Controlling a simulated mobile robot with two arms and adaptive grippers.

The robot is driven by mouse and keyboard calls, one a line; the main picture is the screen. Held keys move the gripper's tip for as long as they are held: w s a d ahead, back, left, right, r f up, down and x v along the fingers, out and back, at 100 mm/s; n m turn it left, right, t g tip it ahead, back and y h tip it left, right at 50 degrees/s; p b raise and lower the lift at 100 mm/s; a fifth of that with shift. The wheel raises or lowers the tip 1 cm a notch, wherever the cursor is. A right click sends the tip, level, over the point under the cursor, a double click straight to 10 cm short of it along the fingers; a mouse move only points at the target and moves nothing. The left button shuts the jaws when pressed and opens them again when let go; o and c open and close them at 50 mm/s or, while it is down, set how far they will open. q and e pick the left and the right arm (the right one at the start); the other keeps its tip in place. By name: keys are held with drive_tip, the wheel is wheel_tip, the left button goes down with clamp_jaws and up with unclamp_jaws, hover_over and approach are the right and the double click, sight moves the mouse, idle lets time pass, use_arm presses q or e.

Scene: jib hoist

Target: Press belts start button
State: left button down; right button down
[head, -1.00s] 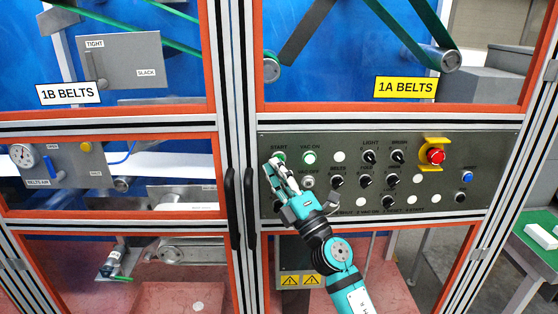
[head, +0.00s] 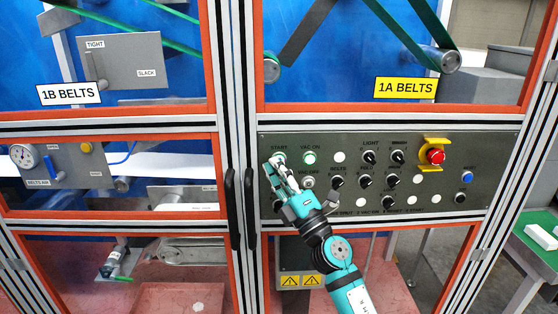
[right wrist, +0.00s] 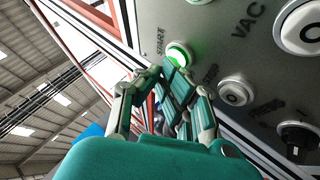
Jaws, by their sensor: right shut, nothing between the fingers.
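The green start button (head: 279,158) sits at the upper left of the dark control panel (head: 325,147), under the label START. It is lit green in the right wrist view (right wrist: 180,54). My right gripper (head: 275,166) is shut and empty, with its fingertips at the lower edge of the button in the head view. In the right wrist view the fingertips (right wrist: 168,72) are just below the button and overlap its edge; I cannot tell whether they touch it. My left gripper is not in view.
The VAC ON button (head: 309,158) and the VAC OFF button (head: 308,182) are close to the right. Several black knobs and a red emergency stop (head: 435,156) in a yellow guard are farther right. Black door handles (head: 250,208) stand left of the panel.

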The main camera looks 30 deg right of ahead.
drive_tip(key=shift+s+a, duration=0.35)
drive_tip(key=shift+s, duration=0.35)
drive_tip(key=s+a, duration=0.1)
drive_tip(key=s, duration=0.1)
drive_tip(key=s+a+p, duration=0.1)
drive_tip(key=s, duration=0.1)
drive_tip(key=shift+s+a, duration=0.1)
drive_tip(key=shift+a, duration=0.2)
drive_tip(key=shift+f, duration=0.1)
idle(0.6)
